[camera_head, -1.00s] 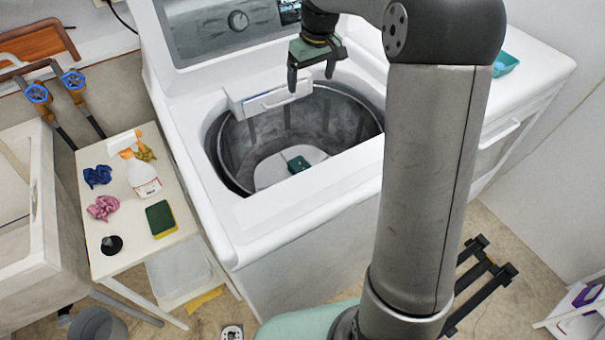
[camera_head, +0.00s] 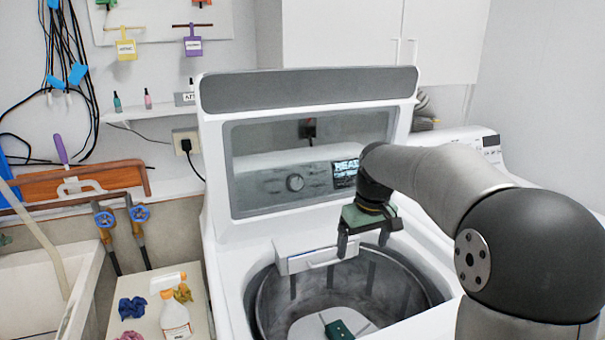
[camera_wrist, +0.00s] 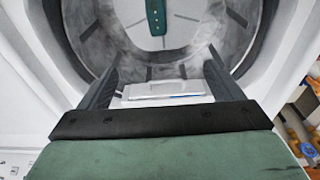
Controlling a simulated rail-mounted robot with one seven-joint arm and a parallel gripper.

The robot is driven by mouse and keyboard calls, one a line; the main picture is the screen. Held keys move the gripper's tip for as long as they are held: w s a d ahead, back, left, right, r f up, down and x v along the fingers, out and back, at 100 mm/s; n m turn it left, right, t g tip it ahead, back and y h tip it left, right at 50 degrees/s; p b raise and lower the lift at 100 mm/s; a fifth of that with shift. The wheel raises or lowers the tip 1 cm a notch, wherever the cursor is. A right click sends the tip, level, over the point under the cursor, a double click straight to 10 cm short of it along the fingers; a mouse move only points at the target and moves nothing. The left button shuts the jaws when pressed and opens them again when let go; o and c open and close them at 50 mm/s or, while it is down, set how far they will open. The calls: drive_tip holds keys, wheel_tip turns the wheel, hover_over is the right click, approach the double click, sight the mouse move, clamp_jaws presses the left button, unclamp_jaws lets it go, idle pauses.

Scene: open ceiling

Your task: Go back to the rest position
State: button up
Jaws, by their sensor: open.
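My gripper (camera_head: 362,246) is open and empty. It hangs above the back rim of the top-loading washing machine (camera_head: 228,262), with its fingers pointing down toward the drum. In the wrist view my gripper (camera_wrist: 160,85) has its two dark fingers spread wide, with nothing held between them. The metal drum (camera_head: 290,290) is open below, and a green item (camera_head: 339,329) lies on the white part at its bottom. The green item also shows in the wrist view (camera_wrist: 156,16).
The raised lid (camera_head: 300,90) stands behind my gripper. A white dispenser piece (camera_head: 312,260) sits at the drum's back rim. A side table at left holds a spray bottle (camera_head: 175,318) and coloured cloths (camera_head: 131,307). A white cabinet (camera_head: 345,35) hangs above.

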drive_tip(key=s+f+m, duration=0.1)
drive_tip(key=s+f, duration=0.3)
drive_tip(key=s, duration=1)
drive_tip(key=s+a+f+m+g, duration=0.1)
drive_tip(key=s+f, duration=0.4)
drive_tip(key=s, duration=1)
drive_tip(key=shift+s+m, duration=0.25)
drive_tip(key=shift+m, duration=0.55)
